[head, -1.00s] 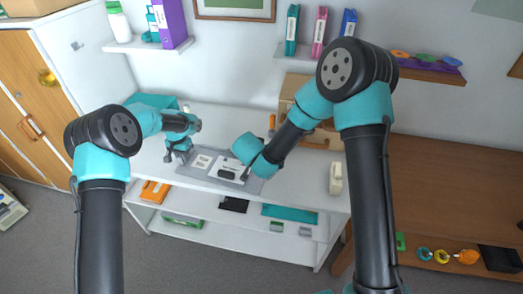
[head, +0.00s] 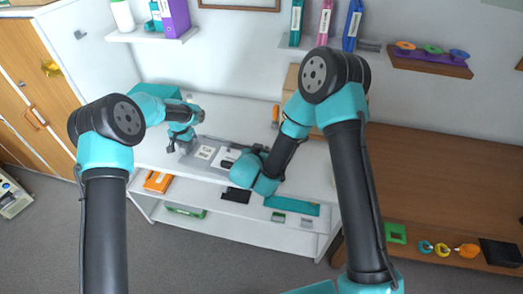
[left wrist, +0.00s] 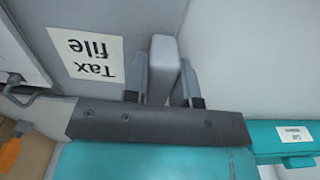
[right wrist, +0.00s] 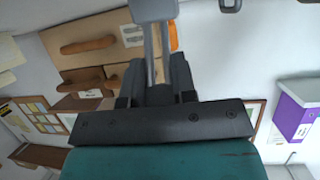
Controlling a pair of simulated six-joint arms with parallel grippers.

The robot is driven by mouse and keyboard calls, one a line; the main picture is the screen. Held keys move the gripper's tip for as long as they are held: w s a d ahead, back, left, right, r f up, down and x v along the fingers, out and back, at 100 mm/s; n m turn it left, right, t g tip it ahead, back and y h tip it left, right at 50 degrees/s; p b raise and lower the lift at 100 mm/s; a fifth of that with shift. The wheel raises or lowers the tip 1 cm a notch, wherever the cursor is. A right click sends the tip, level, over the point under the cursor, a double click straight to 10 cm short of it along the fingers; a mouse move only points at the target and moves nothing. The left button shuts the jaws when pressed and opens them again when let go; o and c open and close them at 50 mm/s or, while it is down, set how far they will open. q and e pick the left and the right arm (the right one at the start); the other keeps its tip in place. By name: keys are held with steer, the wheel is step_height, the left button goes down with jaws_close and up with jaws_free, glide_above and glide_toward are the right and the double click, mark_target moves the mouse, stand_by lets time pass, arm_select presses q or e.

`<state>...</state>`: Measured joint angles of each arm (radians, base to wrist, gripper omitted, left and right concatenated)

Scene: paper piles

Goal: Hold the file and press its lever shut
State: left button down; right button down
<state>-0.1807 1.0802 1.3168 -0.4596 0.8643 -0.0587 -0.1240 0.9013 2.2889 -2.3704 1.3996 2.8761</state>
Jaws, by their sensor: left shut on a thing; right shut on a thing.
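The grey file (head: 205,166) lies open on the white tabletop, with pale labels on it. In the left wrist view its grey surface (left wrist: 105,20) carries a label reading "Tax file", seen upside down. My left gripper (head: 174,147) is at the file's left end. In the left wrist view (left wrist: 163,75) it is shut on a grey upright part of the file. My right gripper (right wrist: 155,70) is shut on the grey metal lever (right wrist: 152,35), between its dark fingers. In the head view my right wrist hides this grip and part of the file.
A white table (head: 240,120) with a lower shelf holds an orange item (head: 158,181) and a teal one (head: 291,205). A brown wooden desk (head: 430,165) stands at the right. Wall shelves (head: 155,33) with binders are above. A wooden cabinet (head: 35,95) stands left.

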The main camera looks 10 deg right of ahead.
arm_select(q)
steer(key=shift+a, duration=0.15)
arm_select(e)
steer(key=c, duration=0.9)
jaws_free()
steer(key=v, duration=1.2)
arm_select(q)
steer(key=c, duration=0.8)
jaws_free()
steer(key=shift+c, duration=0.2)
step_height(320, 180, up, 12)
